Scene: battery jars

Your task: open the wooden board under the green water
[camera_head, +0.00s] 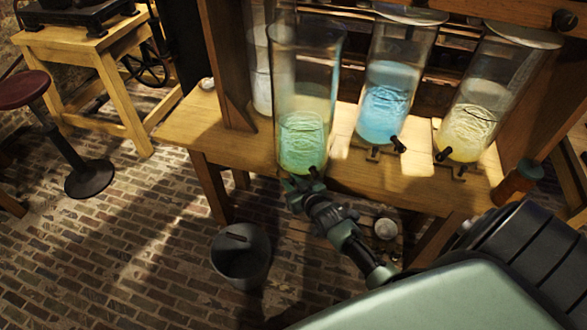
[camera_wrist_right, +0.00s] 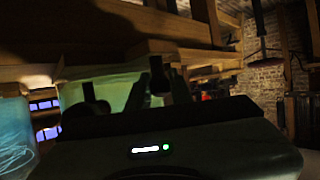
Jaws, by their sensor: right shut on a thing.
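The green water (camera_head: 302,145) stands in the bottom of a tall clear jar (camera_head: 305,75) at the front of the wooden bench. A small dark handle (camera_head: 315,172) shows at the jar's foot. My right gripper (camera_head: 305,184) is at this foot, shut on the dark handle; its fingers partly hide it. In the right wrist view, the green jar (camera_wrist_right: 115,90) lies behind the gripper (camera_wrist_right: 150,95), with a dark handle-like piece between the fingers. The wooden board under the green water is mostly hidden by the jar and gripper. My left gripper is not in view.
A blue-water jar (camera_head: 385,100) and a yellow-water jar (camera_head: 467,130) stand to the right, each with a dark handle in front. A brown bottle (camera_head: 515,183) stands at the bench's right end. A grey bucket (camera_head: 241,256) is on the brick floor; floor to its left is clear.

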